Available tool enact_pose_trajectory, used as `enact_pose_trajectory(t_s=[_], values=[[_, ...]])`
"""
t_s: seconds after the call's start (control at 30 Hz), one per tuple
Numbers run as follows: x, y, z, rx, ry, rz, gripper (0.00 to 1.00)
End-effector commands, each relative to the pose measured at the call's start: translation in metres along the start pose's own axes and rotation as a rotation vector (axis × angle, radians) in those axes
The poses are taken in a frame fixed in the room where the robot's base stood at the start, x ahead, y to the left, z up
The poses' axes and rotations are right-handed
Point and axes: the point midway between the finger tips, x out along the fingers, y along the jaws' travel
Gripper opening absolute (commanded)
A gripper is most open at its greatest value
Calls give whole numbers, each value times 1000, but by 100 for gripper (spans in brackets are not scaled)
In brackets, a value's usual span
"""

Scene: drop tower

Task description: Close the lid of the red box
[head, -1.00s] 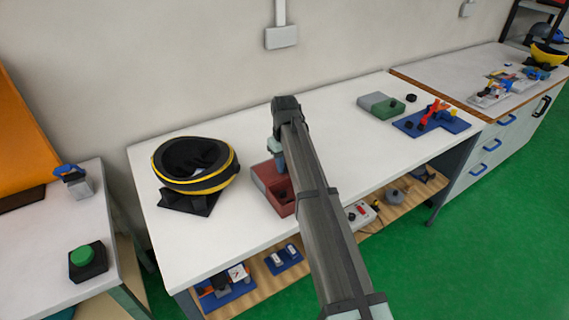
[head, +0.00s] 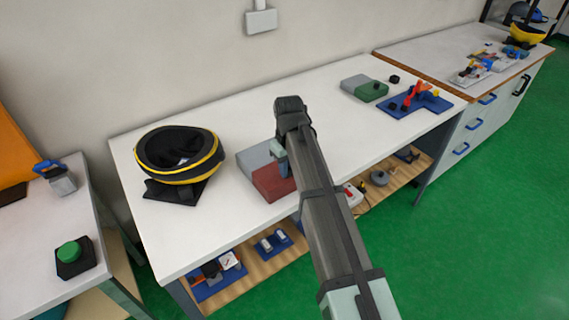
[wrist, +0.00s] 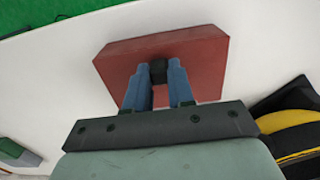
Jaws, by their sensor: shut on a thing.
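The red box stands near the front edge of the white workbench, left of my arm. In the head view its red lid (head: 270,186) covers the front part, with no open compartment showing. A flat grey part (head: 252,158) shows beside it, towards the back left. In the wrist view the lid (wrist: 195,52) fills the upper middle, with a black knob (wrist: 158,72) on it. My gripper (wrist: 157,84) has its blue fingers on both sides of the knob and is shut on it. My gripper (head: 281,168) partly hides the lid in the head view.
A black and yellow round bag (head: 178,160) stands to the left. A grey and green box (head: 368,90) and a blue plate with red parts (head: 415,100) lie at the right. The bench (head: 225,110) is clear behind the box.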

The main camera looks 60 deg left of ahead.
Motion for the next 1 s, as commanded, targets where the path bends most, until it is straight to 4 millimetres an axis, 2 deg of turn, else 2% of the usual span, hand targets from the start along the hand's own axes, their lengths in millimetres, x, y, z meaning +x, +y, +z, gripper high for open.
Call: enact_pose_trajectory(t_s=[0.03, 0.07, 0.33, 0.67, 0.77, 1.0], values=[[0, 0, 5, 1, -11, 0, 0], [0, 0, 5, 1, -11, 0, 24], [0, 0, 4, 1, -8, 0, 49], [-3, 0, 2, 1, -6, 0, 49], [-12, 0, 2, 1, -5, 0, 49], [-52, 0, 1, 1, -4, 1, 49]])
